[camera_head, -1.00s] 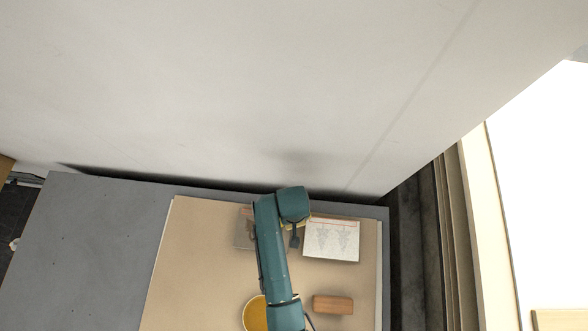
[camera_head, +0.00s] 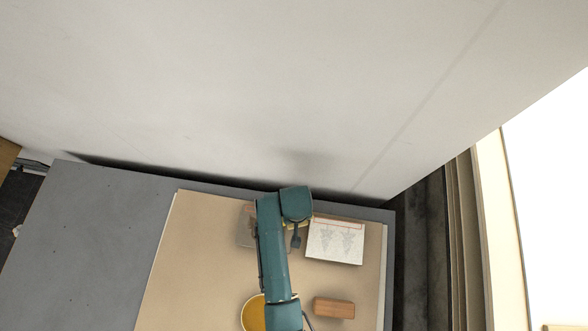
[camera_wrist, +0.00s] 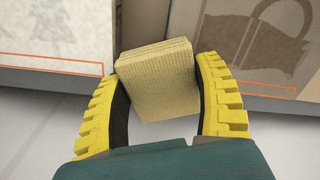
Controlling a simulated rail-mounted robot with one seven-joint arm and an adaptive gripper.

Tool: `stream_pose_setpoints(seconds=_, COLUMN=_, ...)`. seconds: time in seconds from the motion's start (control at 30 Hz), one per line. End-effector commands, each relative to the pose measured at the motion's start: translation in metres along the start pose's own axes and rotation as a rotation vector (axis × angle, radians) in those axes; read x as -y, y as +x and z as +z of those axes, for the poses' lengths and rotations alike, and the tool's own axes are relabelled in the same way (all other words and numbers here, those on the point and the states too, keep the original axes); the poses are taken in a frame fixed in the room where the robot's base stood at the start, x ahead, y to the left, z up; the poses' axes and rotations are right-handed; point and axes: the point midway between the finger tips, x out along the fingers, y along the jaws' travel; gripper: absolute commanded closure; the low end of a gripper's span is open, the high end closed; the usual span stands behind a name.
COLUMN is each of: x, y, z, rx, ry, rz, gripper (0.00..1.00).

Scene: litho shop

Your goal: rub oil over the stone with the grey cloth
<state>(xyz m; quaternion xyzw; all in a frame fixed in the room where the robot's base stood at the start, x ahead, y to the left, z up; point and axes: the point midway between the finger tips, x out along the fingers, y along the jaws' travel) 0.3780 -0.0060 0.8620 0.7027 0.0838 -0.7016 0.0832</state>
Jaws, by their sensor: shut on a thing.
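My gripper (camera_wrist: 160,72) is shut on a folded, coarsely woven cloth pad (camera_wrist: 155,88), which looks yellowish-beige rather than grey in the wrist view. Two flat stones lie beyond the pad with a gap between them. The pale stone (camera_head: 335,243) has grey drawings and a reddish outline, right of my arm in the head view and at the upper left of the wrist view (camera_wrist: 50,35). The browner stone (camera_head: 246,228) is partly hidden by my arm in the head view; its bag-like drawing shows at the upper right of the wrist view (camera_wrist: 262,45). Whether the pad touches either stone cannot be told.
A yellow bowl (camera_head: 252,315) sits partly under my arm. A reddish-brown block (camera_head: 334,308) lies to its right. All are on a tan board (camera_head: 190,265) on a grey table (camera_head: 95,240). The table's left side is clear. A wall (camera_head: 250,90) rises close behind.

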Motion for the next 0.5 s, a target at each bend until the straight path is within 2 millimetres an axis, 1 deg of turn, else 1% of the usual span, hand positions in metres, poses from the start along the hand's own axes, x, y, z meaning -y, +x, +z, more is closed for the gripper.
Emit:
stream_pose_setpoints(seconds=0.07, x=-0.002, y=-0.001, z=0.002, rx=0.004, ry=0.0, rz=0.0, gripper=0.6)
stream_pose_setpoints(seconds=0.1, x=-0.002, y=-0.007, z=0.002, rx=0.004, ry=0.0, rz=0.0, gripper=0.6)
stream_pose_setpoints(seconds=0.13, x=-0.002, y=-0.008, z=0.002, rx=0.004, ry=0.0, rz=0.0, gripper=0.6)
stream_pose_setpoints(seconds=0.2, x=-0.002, y=-0.027, z=0.001, rx=-0.001, ry=0.0, rz=0.001, gripper=0.6)
stream_pose_setpoints(seconds=0.27, x=-0.002, y=-0.03, z=0.002, rx=0.002, ry=0.001, rz=0.0, gripper=0.6)
stream_pose_setpoints(seconds=0.5, x=-0.002, y=-0.05, z=0.002, rx=0.002, ry=0.002, rz=0.0, gripper=0.6)
